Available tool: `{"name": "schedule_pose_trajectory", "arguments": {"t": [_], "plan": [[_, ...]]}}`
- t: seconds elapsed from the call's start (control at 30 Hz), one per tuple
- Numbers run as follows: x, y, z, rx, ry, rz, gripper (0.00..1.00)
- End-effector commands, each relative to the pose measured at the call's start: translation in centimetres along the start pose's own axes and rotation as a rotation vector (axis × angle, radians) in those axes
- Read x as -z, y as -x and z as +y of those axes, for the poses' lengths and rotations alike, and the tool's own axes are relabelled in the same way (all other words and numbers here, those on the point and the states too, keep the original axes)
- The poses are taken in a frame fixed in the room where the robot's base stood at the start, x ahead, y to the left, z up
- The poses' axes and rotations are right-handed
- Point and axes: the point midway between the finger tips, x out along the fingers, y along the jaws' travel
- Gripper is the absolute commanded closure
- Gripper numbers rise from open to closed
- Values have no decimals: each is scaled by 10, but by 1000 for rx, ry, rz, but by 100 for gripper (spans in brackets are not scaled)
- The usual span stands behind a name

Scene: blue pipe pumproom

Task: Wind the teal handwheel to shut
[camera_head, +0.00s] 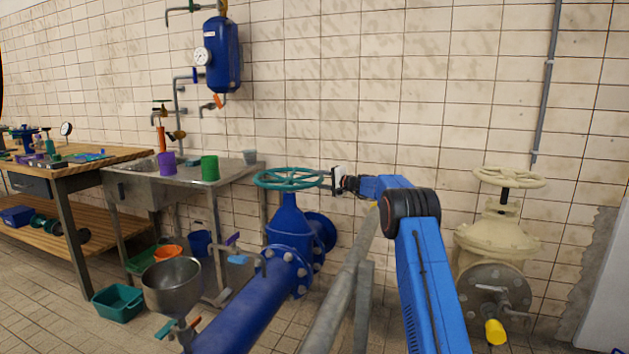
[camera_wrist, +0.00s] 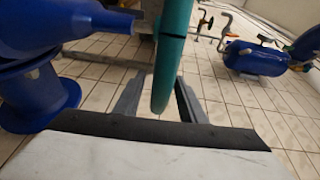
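The teal handwheel (camera_head: 290,178) lies level on top of the blue valve (camera_head: 289,225) in the head view. My gripper (camera_head: 333,183) is at the right side of its rim. In the wrist view the teal rim (camera_wrist: 172,55) runs between the two grey fingers of my gripper (camera_wrist: 161,92). Gaps show between the rim and the fingers, so the gripper looks open around the rim and not clamped on it. The wheel's far side and most spokes are out of the wrist view.
A grey rail (camera_head: 342,290) rises just in front of the valve, left of my arm. A cream valve with a pale handwheel (camera_head: 509,178) stands to the right. A metal sink table (camera_head: 225,174) is at the left, with a funnel (camera_head: 172,287) in front.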

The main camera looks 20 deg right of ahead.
Motion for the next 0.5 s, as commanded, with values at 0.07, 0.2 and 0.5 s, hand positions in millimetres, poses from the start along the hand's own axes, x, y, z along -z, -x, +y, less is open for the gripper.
{"name": "schedule_pose_trajectory", "arguments": {"t": [0.07, 0.2, 0.5], "plan": [[-1, -7, 1, 0, -1, -2, 63], [-1, -12, 0, 0, 0, -1, 63], [-1, -12, 0, 0, 0, -1, 72]]}}
